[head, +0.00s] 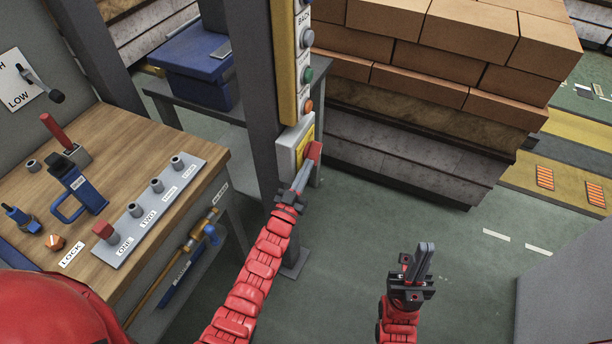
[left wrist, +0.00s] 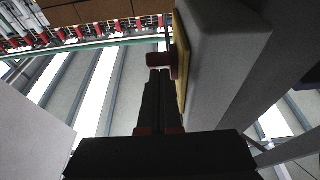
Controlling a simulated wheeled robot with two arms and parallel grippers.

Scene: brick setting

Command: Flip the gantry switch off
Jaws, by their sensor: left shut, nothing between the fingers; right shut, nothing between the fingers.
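The gantry switch is a grey box (head: 285,157) with a yellow plate (head: 303,147) and a red lever (head: 315,151), low on a grey post. In the left wrist view the red lever (left wrist: 160,59) sticks out leftward from the yellow plate (left wrist: 181,70) on the grey box (left wrist: 222,50). My left gripper (head: 305,170) is shut and empty. Its fingertips (left wrist: 159,74) are just below the lever, at or very near it; I cannot tell if they touch. Any label on the switch is hidden or unreadable. My right gripper (head: 424,252) is shut and empty, over the floor.
Above the switch is a yellow-edged button panel (head: 305,60). A wooden bench (head: 150,245) with levers, a padlock (head: 82,190) and a peg plate (head: 150,215) stands left. Stacked bricks (head: 440,50) sit behind right. The green floor (head: 400,220) around my right gripper is clear.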

